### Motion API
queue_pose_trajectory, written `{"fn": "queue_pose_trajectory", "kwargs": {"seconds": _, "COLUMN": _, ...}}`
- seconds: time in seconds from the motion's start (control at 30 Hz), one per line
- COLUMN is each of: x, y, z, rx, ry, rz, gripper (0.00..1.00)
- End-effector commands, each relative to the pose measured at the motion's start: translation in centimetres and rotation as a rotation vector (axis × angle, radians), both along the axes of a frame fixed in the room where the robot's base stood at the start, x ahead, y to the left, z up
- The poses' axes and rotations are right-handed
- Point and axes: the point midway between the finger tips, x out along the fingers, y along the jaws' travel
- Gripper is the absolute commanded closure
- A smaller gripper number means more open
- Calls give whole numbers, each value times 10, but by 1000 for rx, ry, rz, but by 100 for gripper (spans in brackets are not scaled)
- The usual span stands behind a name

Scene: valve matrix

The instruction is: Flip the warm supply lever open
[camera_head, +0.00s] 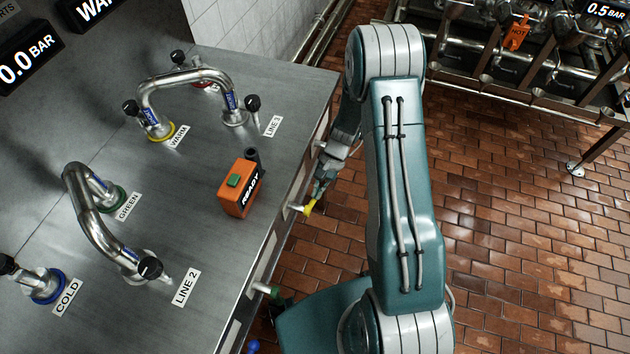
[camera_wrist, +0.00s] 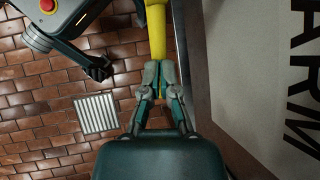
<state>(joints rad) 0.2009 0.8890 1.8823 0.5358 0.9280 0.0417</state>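The yellow lever (camera_head: 309,208) projects from the front side of the steel bench. It fills the top middle of the wrist view (camera_wrist: 156,32), running straight away from my gripper. A white plate lettered "ARM" (camera_wrist: 300,85), its first letter out of frame, is on the panel beside it. My gripper (camera_head: 320,188) is at the bench edge, partly hidden by my arm. In the wrist view my gripper's fingers (camera_wrist: 160,72) lie close on both sides of the lever's near end, with yellow showing between them. They look shut on it.
A green lever (camera_head: 267,290) and a blue one (camera_head: 252,346) stick out along the same bench side, nearer. An orange READY box (camera_head: 236,190) and curved pipes (camera_head: 185,80) stand on the bench top. Open brick floor (camera_head: 530,240) lies to the right.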

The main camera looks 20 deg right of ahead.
Motion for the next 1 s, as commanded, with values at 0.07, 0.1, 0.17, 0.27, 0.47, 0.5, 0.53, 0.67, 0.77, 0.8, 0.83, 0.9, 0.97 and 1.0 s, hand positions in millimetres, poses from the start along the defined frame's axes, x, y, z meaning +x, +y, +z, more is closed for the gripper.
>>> {"fn": "queue_pose_trajectory", "kwargs": {"seconds": 0.07, "x": -3, "y": 0, "z": -7, "rx": 45, "ry": 62, "rz": -1, "gripper": 100}}
{"fn": "queue_pose_trajectory", "kwargs": {"seconds": 0.1, "x": -4, "y": 1, "z": -10, "rx": 67, "ry": 94, "rz": 0, "gripper": 100}}
{"fn": "queue_pose_trajectory", "kwargs": {"seconds": 0.17, "x": -6, "y": 1, "z": -14, "rx": 101, "ry": 140, "rz": 0, "gripper": 100}}
{"fn": "queue_pose_trajectory", "kwargs": {"seconds": 0.27, "x": -8, "y": 3, "z": -20, "rx": 156, "ry": 217, "rz": -1, "gripper": 100}}
{"fn": "queue_pose_trajectory", "kwargs": {"seconds": 0.47, "x": -13, "y": 7, "z": -31, "rx": 268, "ry": 370, "rz": 0, "gripper": 100}}
{"fn": "queue_pose_trajectory", "kwargs": {"seconds": 0.5, "x": -14, "y": 8, "z": -33, "rx": 290, "ry": 402, "rz": -1, "gripper": 100}}
{"fn": "queue_pose_trajectory", "kwargs": {"seconds": 0.53, "x": -15, "y": 9, "z": -33, "rx": 286, "ry": 395, "rz": 0, "gripper": 100}}
{"fn": "queue_pose_trajectory", "kwargs": {"seconds": 0.67, "x": -20, "y": 12, "z": -39, "rx": 283, "ry": 390, "rz": 0, "gripper": 100}}
{"fn": "queue_pose_trajectory", "kwargs": {"seconds": 0.77, "x": -24, "y": 15, "z": -43, "rx": 283, "ry": 390, "rz": 0, "gripper": 100}}
{"fn": "queue_pose_trajectory", "kwargs": {"seconds": 0.8, "x": -25, "y": 16, "z": -44, "rx": 282, "ry": 390, "rz": 0, "gripper": 100}}
{"fn": "queue_pose_trajectory", "kwargs": {"seconds": 0.83, "x": -26, "y": 16, "z": -46, "rx": 295, "ry": 408, "rz": 0, "gripper": 100}}
{"fn": "queue_pose_trajectory", "kwargs": {"seconds": 0.9, "x": -28, "y": 18, "z": -49, "rx": 327, "ry": 451, "rz": 0, "gripper": 100}}
{"fn": "queue_pose_trajectory", "kwargs": {"seconds": 0.97, "x": -30, "y": 19, "z": -50, "rx": 349, "ry": 483, "rz": 0, "gripper": 100}}
{"fn": "queue_pose_trajectory", "kwargs": {"seconds": 1.0, "x": -31, "y": 20, "z": -50, "rx": 361, "ry": 500, "rz": 0, "gripper": 100}}
